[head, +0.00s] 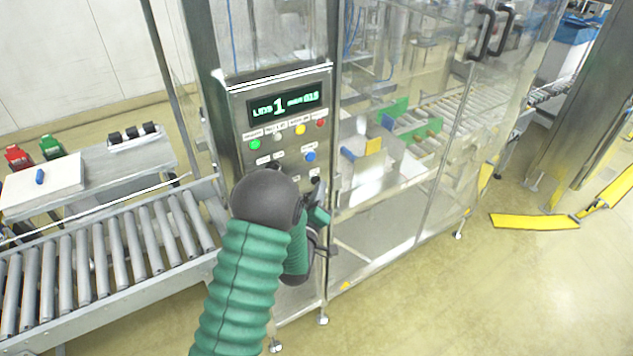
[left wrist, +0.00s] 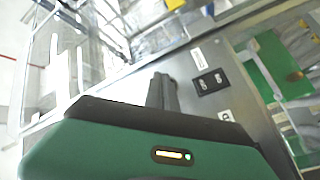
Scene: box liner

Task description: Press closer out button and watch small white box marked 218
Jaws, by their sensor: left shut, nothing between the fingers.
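The control panel (head: 287,105) has a lit green display and several coloured buttons: green (head: 255,144), yellow (head: 300,129), red (head: 320,123) and blue (head: 310,156). Their labels are too small to read, so I cannot tell which is the closer out button. My left gripper (head: 318,188) is shut and empty, in front of the panel's lower part, below the blue button; my arm hides part of the panel. In the left wrist view the shut fingers (left wrist: 162,88) are beside a black switch plate (left wrist: 210,82) on the panel. I cannot make out a white box marked 218.
A roller conveyor (head: 110,250) runs into the machine from the left. A side table (head: 120,160) stands behind it. Clear machine doors (head: 400,160) stand right of the panel, with green and yellow parts inside. A yellow floor guard (head: 535,221) lies at right; the floor before the doors is clear.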

